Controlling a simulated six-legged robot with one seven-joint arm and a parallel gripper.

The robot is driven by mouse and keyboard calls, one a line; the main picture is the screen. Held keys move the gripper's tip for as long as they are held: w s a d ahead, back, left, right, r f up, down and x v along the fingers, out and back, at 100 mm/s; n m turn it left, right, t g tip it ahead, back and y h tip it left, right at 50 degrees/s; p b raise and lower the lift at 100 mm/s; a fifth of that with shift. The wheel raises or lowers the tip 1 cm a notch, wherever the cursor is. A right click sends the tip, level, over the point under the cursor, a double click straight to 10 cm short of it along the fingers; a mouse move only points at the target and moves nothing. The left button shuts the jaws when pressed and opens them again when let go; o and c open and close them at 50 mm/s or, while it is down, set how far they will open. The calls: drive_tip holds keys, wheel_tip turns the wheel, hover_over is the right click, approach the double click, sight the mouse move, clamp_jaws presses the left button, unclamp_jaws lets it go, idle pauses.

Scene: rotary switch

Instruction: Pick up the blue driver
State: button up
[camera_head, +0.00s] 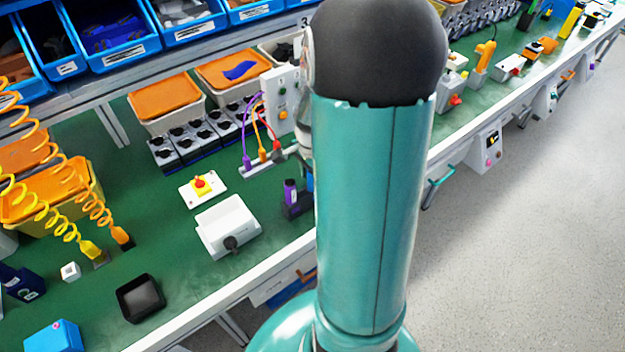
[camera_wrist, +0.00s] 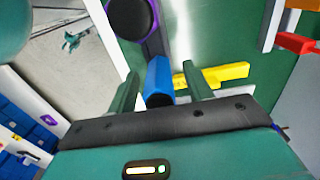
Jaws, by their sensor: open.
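The blue driver (camera_wrist: 158,74) shows in the wrist view as a blue handle with a dark end. It lies between the two green fingers of my gripper (camera_wrist: 160,70). The fingers are open, with a visible gap on each side of the handle. In the head view a sliver of blue (camera_head: 309,182) shows beside my arm, probably the same driver; my arm hides the rest of it and the gripper.
A purple-ringed dark cylinder (camera_wrist: 132,18) is close beyond the driver. A yellow piece (camera_wrist: 222,74) lies behind the right finger. In the head view a purple-topped tool (camera_head: 290,192) stands in a dark holder, near a white switch box (camera_head: 228,225) on the green bench.

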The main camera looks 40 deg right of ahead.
drive_tip(key=shift+f, duration=0.45)
drive_tip(key=c, duration=1.1)
drive_tip(key=shift+r, duration=0.15)
wheel_tip(320, 180, up, 10)
drive_tip(key=shift+f, duration=0.1)
drive_tip(key=o, duration=0.5)
clamp_jaws()
wheel_tip(320, 180, up, 8)
drive_tip(key=shift+f, duration=0.25)
